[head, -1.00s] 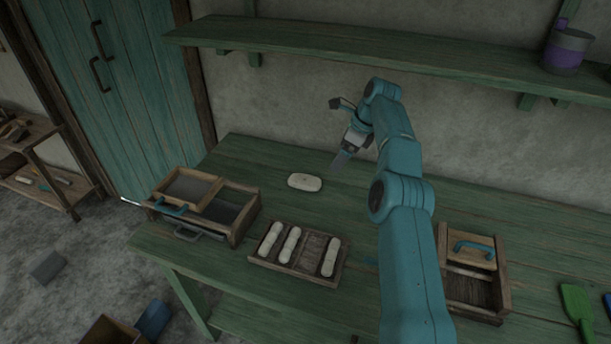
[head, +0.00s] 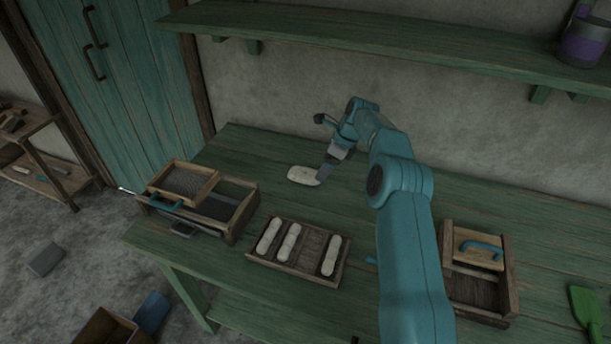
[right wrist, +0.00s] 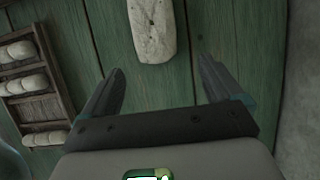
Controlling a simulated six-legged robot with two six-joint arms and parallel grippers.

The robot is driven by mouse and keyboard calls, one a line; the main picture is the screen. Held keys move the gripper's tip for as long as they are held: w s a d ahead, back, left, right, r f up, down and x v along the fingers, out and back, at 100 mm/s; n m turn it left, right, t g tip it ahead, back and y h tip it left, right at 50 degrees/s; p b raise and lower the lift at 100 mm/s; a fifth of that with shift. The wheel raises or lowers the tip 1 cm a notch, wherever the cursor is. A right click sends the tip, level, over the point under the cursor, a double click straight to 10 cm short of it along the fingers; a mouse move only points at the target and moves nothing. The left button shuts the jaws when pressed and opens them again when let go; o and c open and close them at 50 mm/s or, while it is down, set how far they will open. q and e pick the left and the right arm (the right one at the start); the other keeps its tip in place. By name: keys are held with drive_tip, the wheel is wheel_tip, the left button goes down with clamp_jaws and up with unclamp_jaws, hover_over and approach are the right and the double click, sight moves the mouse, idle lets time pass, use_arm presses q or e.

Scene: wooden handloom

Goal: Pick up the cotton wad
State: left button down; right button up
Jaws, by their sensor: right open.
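The cotton wad (head: 302,174) is an off-white, flattened oblong lying on the green wooden table toward the back. In the right wrist view the wad (right wrist: 152,28) lies ahead of the fingertips, lined up between the two jaws. My right gripper (head: 324,176) is at the wad's right end in the head view, low over the table. In the wrist view this gripper (right wrist: 160,66) is open and empty, its fingers either side of the wad's near end. I cannot tell whether it touches the wad. My left gripper is not in view.
A wooden tray (head: 312,246) with several white rolls sits in front of the wad. A lidded wooden box (head: 239,222) stands left, another box (head: 508,268) right. A shelf (head: 400,29) runs above the back of the table. The tabletop around the wad is clear.

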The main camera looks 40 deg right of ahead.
sight(305, 176)
drive_tip(key=x, duration=0.4)
drive_tip(key=shift+w+a+f+p, duration=0.25)
drive_tip(key=shift+a+p, duration=0.05)
drive_tip(key=shift+a, duration=0.15)
drive_tip(key=shift+w+f, duration=0.15)
drive_tip(key=shift+f, duration=0.35)
drive_tip(key=c, duration=1.1)
